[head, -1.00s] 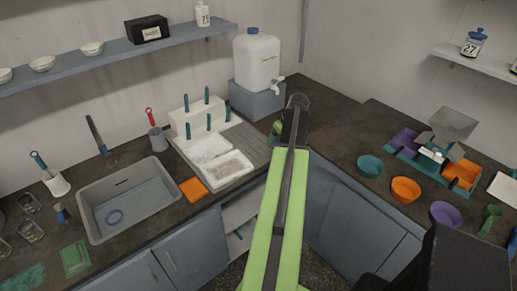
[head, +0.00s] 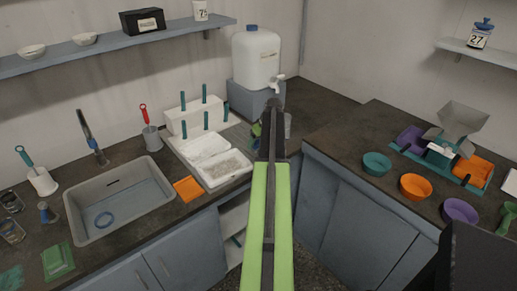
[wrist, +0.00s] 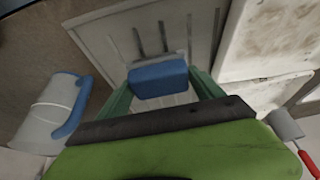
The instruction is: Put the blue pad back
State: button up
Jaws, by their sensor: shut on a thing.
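The blue pad (wrist: 158,78) is between the two green fingers of my gripper (wrist: 160,91) in the wrist view, and the fingers are shut on it. The pad is over a pale ribbed board (wrist: 150,32); I cannot tell whether it touches it. In the head view my green and dark arm reaches to the grey ribbed board (head: 240,135), right of the white trays. The arm hides most of the gripper there, and the pad is not clearly seen.
White trays (head: 222,168) with residue and a white block with upright teal pegs (head: 193,118) stand left of the arm. A white water container (head: 256,58) is behind. The grey sink (head: 80,207) and an orange pad (head: 187,189) are left. A red-handled brush shows in the wrist view (wrist: 310,160).

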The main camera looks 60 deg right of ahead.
jog(key=shift+f, duration=0.85)
jog(key=shift+r, duration=0.2)
jog(key=shift+f, duration=0.2)
jog(key=o, duration=1.2)
jog(key=shift+r, duration=0.1)
jog(key=shift+r, duration=0.25)
jog(key=p+v, duration=1.1)
jog(key=shift+r, duration=0.4)
